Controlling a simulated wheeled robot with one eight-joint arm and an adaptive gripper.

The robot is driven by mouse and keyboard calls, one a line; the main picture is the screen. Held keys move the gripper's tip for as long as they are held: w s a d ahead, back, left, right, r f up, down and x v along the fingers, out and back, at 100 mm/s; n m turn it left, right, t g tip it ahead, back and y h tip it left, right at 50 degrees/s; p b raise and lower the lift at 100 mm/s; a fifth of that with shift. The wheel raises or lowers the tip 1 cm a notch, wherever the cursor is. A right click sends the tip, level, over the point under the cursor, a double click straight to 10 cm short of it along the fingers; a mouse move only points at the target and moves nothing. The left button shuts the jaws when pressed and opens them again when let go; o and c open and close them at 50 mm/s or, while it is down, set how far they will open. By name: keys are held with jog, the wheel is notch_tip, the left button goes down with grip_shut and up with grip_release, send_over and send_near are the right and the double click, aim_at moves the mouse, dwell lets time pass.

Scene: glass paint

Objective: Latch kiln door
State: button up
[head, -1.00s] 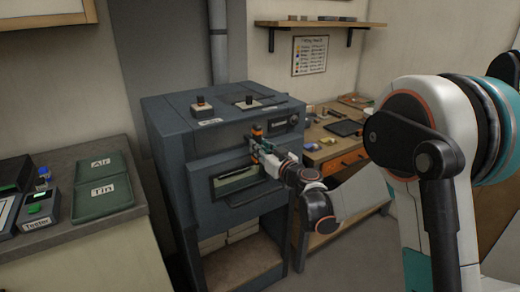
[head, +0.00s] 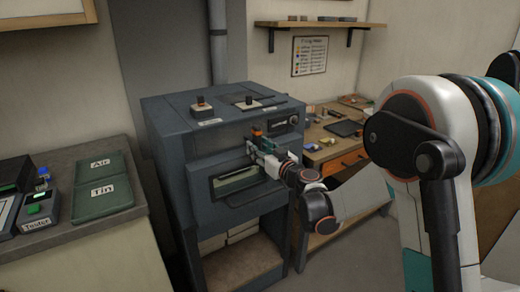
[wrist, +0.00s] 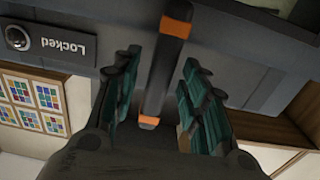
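The kiln (head: 165,130) is a dark blue-grey cabinet, and its windowed front door (head: 205,172) appears shut. The latch handle (head: 258,132), a dark bar with orange ends, is at the door's upper right. It also shows in the wrist view (wrist: 163,75), running between my fingers. My gripper (head: 261,146) is at the handle. In the wrist view my gripper (wrist: 158,95) has its teal finger pads apart on both sides of the bar, with a visible gap on the right. A plate reading "Locked" (wrist: 62,44) shows upside down beside the handle.
A left counter (head: 85,245) holds trays marked "Air" and "Tin" and a tester (head: 40,210). A wooden desk (head: 325,155) with small items stands close to the kiln's right. A shelf (head: 305,24) and a chart (head: 309,56) are on the wall.

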jog(key=v, duration=1.2)
